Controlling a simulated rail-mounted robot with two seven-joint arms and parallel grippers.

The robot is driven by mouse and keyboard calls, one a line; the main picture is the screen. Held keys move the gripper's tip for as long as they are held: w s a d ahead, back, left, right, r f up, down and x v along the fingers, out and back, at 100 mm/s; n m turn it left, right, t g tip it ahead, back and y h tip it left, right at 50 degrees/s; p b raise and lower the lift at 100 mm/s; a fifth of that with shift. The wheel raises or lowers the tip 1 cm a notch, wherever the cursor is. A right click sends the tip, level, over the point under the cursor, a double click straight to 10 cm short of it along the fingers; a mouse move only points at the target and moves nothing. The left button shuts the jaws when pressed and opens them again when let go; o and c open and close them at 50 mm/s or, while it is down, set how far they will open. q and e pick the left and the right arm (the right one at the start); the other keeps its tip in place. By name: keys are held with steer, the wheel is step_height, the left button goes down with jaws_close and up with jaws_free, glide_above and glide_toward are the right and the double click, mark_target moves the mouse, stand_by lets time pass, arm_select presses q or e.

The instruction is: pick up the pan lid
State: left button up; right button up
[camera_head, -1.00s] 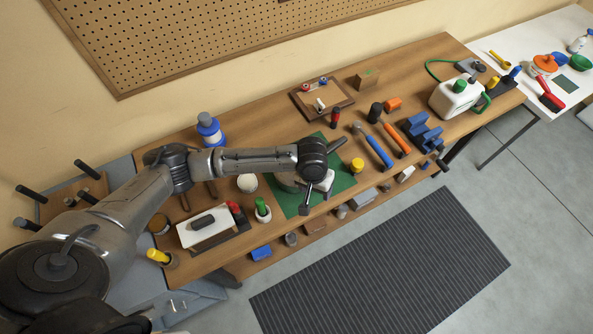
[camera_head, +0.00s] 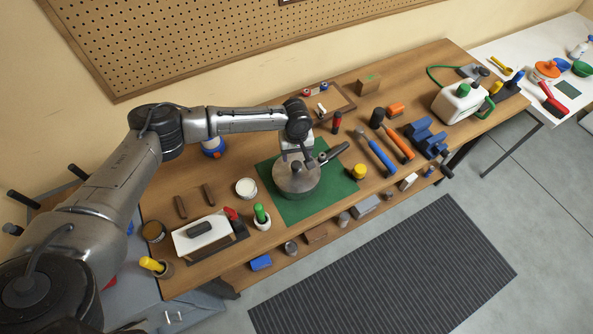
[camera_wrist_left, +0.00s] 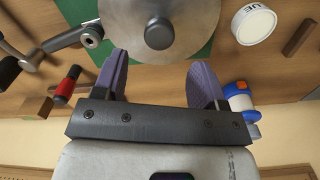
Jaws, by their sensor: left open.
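The grey round pan lid (camera_head: 287,185) with its dark knob (camera_head: 296,168) sits on a pan on the green mat (camera_head: 334,190). The pan's dark handle (camera_head: 334,152) points up and right. In the left wrist view the lid (camera_wrist_left: 190,22) is at the top centre, with the knob (camera_wrist_left: 159,33) facing me. My left gripper (camera_head: 297,158) is over the back part of the lid, and its fingers are partly hidden in the head view. In the left wrist view the gripper (camera_wrist_left: 161,62) is open and empty, the knob lying just beyond and between its fingertips. My right gripper is not seen.
A white round tin (camera_head: 246,187) stands left of the mat. A blue-and-white bottle (camera_head: 213,147) is behind my left arm. A red-handled screwdriver (camera_head: 336,122) and a yellow-topped item (camera_head: 359,171) are to the right. Bare wood shows left of the mat.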

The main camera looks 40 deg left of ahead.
mark_target(297, 164)
arm_select(q)
steer(key=shift+d+f+p, duration=0.1)
steer(key=shift+f+p, duration=0.25)
steer(key=shift+f, duration=3)
steer(key=c, duration=1.1)
steer(key=shift+o, duration=0.2)
steer(key=shift+r, duration=0.15)
